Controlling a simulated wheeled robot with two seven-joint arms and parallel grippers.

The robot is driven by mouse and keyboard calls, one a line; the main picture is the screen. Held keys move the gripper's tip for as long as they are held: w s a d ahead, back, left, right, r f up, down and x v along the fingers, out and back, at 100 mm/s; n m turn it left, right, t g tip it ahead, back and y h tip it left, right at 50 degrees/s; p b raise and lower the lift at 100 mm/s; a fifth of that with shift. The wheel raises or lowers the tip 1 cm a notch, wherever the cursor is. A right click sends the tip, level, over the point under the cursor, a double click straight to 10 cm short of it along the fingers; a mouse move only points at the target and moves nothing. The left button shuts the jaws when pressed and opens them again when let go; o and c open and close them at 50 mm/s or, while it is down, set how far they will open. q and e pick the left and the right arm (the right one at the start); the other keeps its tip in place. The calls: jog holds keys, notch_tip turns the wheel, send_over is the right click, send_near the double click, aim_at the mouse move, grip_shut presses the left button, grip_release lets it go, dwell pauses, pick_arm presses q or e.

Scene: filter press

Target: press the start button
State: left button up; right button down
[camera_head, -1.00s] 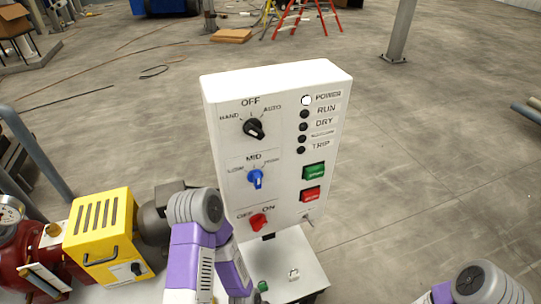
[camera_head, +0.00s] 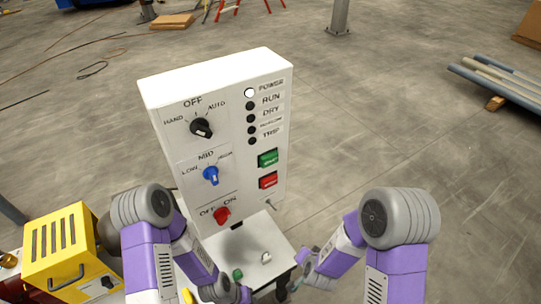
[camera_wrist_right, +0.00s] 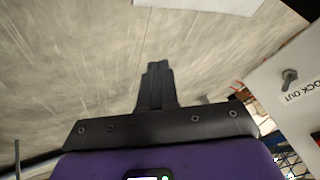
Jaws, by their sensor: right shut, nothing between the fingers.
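The green start button (camera_head: 268,158) is on the right side of the front of a white control panel (camera_head: 215,65), just above a red button (camera_head: 268,181). Nothing covers it in the head view. My right gripper shows in the right wrist view (camera_wrist_right: 157,70), its dark fingers together and empty, with the floor behind them. In the head view my right arm reaches in below and right of the panel, apart from the start button.
The panel also carries a black selector (camera_head: 201,128), a blue selector (camera_head: 211,174), a red knob (camera_head: 222,215) and a lit power lamp (camera_head: 249,92). A lockout switch (camera_wrist_right: 289,77) shows at right in the wrist view. A yellow machine (camera_head: 60,250) stands at left.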

aim_at(269, 160)
jog(key=w+a+r+m+t+h+p, duration=0.1)
jog(key=a+r+m+t, duration=0.1)
jog(key=r, duration=0.7)
jog(key=w+a+r+m+t+h+p, duration=0.1)
jog(key=a+r+m+t, duration=0.1)
jog(key=r, duration=0.7)
jog(key=w+a+r+m+t+h+p, duration=0.1)
jog(key=w+r+m+t, duration=0.1)
jog(key=r, duration=0.7)
jog(key=shift+a+r+m+t, duration=0.35)
jog(key=shift+m+t, duration=0.25)
jog(key=shift+t, duration=0.5)
jog(key=shift+a, duration=0.1)
jog(key=w+a+p, duration=0.1)
jog(key=w+a, duration=0.4)
jog(key=w, duration=0.2)
jog(key=shift+w+a, duration=0.1)
jog(key=shift+w+a, duration=0.2)
jog(key=shift+w, duration=0.1)
